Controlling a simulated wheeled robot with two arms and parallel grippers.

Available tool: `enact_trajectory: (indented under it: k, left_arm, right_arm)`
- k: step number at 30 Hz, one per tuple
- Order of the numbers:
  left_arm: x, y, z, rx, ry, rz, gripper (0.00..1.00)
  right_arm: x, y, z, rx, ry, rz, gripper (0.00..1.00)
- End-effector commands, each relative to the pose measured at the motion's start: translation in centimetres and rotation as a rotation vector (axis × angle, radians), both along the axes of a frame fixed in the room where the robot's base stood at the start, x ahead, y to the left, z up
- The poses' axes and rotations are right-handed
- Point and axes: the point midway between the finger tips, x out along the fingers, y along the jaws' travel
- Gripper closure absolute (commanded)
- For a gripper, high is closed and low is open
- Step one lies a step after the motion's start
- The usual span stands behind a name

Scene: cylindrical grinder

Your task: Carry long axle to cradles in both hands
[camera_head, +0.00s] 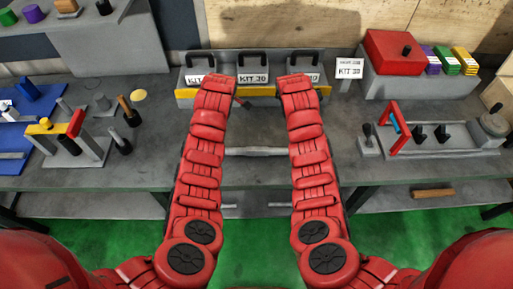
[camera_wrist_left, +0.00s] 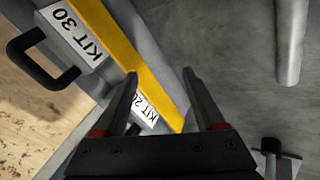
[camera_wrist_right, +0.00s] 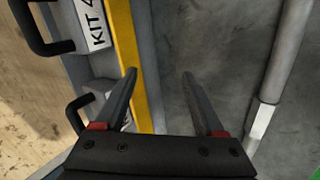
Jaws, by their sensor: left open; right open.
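The long axle (camera_head: 255,151) is a grey metal rod lying crosswise on the workbench between my forearms. Its ends are hidden behind my arms in the head view. It shows at the upper right of the left wrist view (camera_wrist_left: 290,42) and along the right of the right wrist view (camera_wrist_right: 284,60), with a lighter, narrower end. My left gripper (camera_wrist_left: 160,73) and right gripper (camera_wrist_right: 158,73) are open and empty, beside the yellow-edged kit rack, apart from the axle. Both are mostly hidden in the head view. I cannot tell which parts are the cradles.
The grey kit rack (camera_head: 268,92) stands at the back. A grey fixture (camera_head: 450,138) with small black uprights sits on the right, near a red box (camera_head: 402,52). A blue tray (camera_head: 30,120) and several tools are at left. The bench around the axle is clear.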

Motion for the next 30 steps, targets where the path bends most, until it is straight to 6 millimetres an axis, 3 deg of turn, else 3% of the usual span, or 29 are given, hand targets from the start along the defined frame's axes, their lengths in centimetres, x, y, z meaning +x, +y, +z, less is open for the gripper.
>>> enact_trajectory:
  k: [1, 6, 10, 14, 23, 30]
  left_arm:
    - [-1.5, -0.7, 1.4, -0.045, 0.092, 0.067, 0.29]
    - [-8.0, -2.5, 3.5, -0.15, 0.395, 0.272, 0.29]
    - [-11.2, -3.5, 4.8, -0.182, 0.526, 0.352, 0.29]
    - [-12.3, -3.8, 5.1, -0.19, 0.571, 0.38, 0.29]
    - [-12.3, -3.7, 5.0, -0.189, 0.57, 0.381, 0.29]
    - [-12.2, -3.4, 2.8, -0.183, 0.566, 0.381, 0.29]
  right_arm:
    - [-1.5, 0.7, 1.3, -0.009, 0.102, 0.021, 0.29]
    - [-8.0, 2.5, 3.5, -0.012, 0.419, 0.121, 0.29]
    - [-11.2, 3.4, 4.7, 0.006, 0.552, 0.178, 0.29]
    - [-12.3, 3.7, 5.1, 0.012, 0.598, 0.199, 0.29]
    - [-12.2, 3.6, 5.0, 0.011, 0.597, 0.199, 0.29]
    - [-12.1, 3.3, 2.7, 0.007, 0.595, 0.195, 0.29]
